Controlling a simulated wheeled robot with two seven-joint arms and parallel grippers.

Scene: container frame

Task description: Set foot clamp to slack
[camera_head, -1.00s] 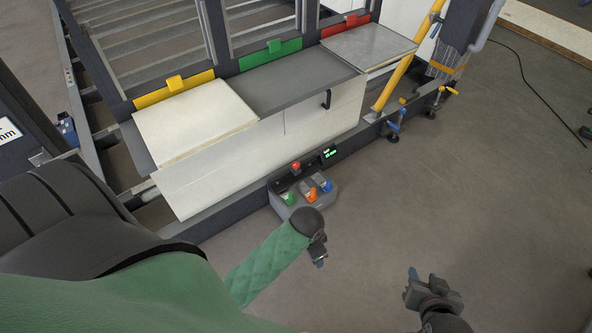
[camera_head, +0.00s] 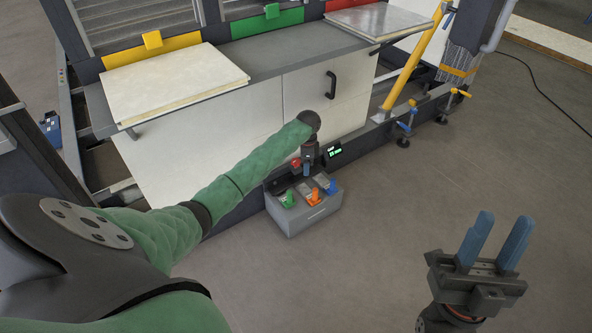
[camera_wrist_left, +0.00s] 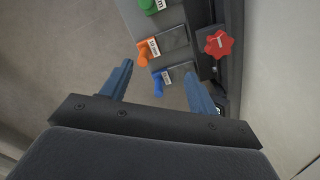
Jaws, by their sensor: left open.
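A grey control box (camera_head: 312,214) stands on the floor against the frame's lower beam. It has green (camera_head: 289,199), orange (camera_head: 314,196) and blue (camera_head: 331,187) levers; I cannot read which one is the foot clamp. In the left wrist view, the orange lever (camera_wrist_left: 142,54) and blue lever (camera_wrist_left: 158,86) stick out beside pale labels. My left gripper (camera_head: 307,168) is over the back of the box. In the wrist view its open fingers (camera_wrist_left: 158,74) stand either side of the blue lever; contact cannot be told. My right gripper (camera_head: 503,220) is open and empty over the floor.
A red knob (camera_head: 296,163) and a small lit display (camera_head: 333,150) sit on the beam behind the box; the knob (camera_wrist_left: 218,44) is right of the fingers in the wrist view. White cabinet fronts (camera_head: 205,148) rise behind. The floor at right (camera_head: 420,200) is clear.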

